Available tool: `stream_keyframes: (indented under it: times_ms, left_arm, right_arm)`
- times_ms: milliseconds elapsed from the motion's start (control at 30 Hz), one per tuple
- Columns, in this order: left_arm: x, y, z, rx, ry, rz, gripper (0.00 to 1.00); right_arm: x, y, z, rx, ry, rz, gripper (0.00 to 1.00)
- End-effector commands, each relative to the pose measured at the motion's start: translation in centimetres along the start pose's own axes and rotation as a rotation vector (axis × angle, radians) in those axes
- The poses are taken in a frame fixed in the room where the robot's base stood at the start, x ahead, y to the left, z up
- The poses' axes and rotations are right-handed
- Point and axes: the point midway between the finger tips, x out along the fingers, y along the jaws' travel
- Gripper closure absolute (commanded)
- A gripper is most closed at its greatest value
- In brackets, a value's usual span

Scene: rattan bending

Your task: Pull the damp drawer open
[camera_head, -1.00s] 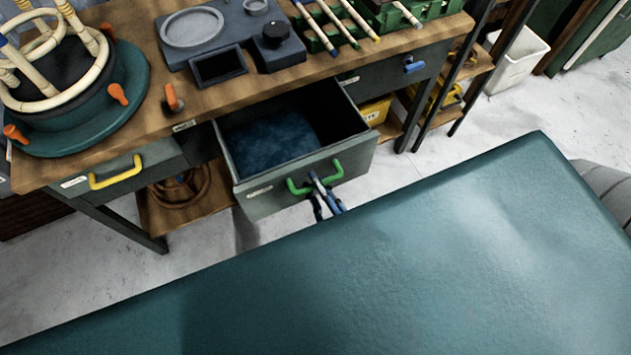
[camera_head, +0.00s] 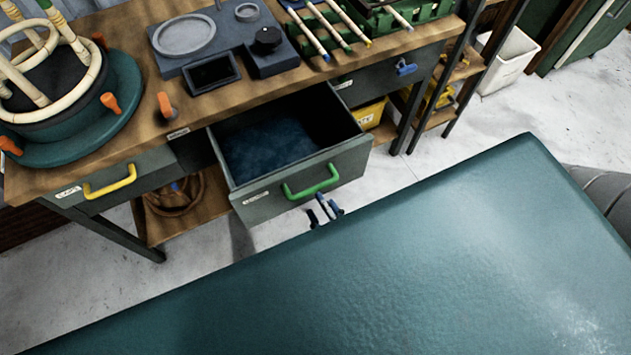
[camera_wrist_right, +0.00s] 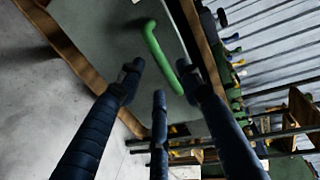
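The damp drawer (camera_head: 262,201) is grey-green, with a green bar handle (camera_head: 311,182) on its front. It is pulled well out from under the workbench, and a dark blue lining shows inside. My right gripper (camera_head: 325,211) is just below and in front of the handle, apart from it. In the right wrist view, the fingers of my right gripper (camera_wrist_right: 157,82) are spread with nothing between them. The green handle (camera_wrist_right: 158,58) lies ahead of the fingertips in that view. My left gripper is not in view.
A wooden workbench (camera_head: 195,103) carries a rattan frame on a round green base, a grey device and a green rack with sticks. A closed drawer with a yellow handle (camera_head: 110,182) is at left, another with a blue handle (camera_head: 406,68) at right. A large teal surface (camera_head: 400,260) fills the foreground.

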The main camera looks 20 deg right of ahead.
Motion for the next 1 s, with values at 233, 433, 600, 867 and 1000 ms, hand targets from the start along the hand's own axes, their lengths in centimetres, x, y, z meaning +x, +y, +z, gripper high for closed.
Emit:
stream_keyframes:
  times_ms: [233,433,600,867,1000]
  left_arm:
    - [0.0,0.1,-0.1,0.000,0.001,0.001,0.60]
    - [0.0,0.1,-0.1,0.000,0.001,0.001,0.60]
    - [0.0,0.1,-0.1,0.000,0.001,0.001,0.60]
    - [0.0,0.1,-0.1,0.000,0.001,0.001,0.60]
    - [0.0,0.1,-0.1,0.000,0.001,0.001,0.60]
  right_arm:
    - [-4.4,0.1,-0.1,-0.001,0.000,0.001,0.64]
    - [-5.6,-0.1,0.0,0.000,0.001,-0.003,0.64]
    - [-5.6,-0.1,0.0,0.000,0.001,-0.003,0.64]
    - [-5.6,-0.1,0.0,0.000,0.001,-0.003,0.64]
    - [-5.4,0.6,0.1,-0.024,-0.008,0.004,0.64]
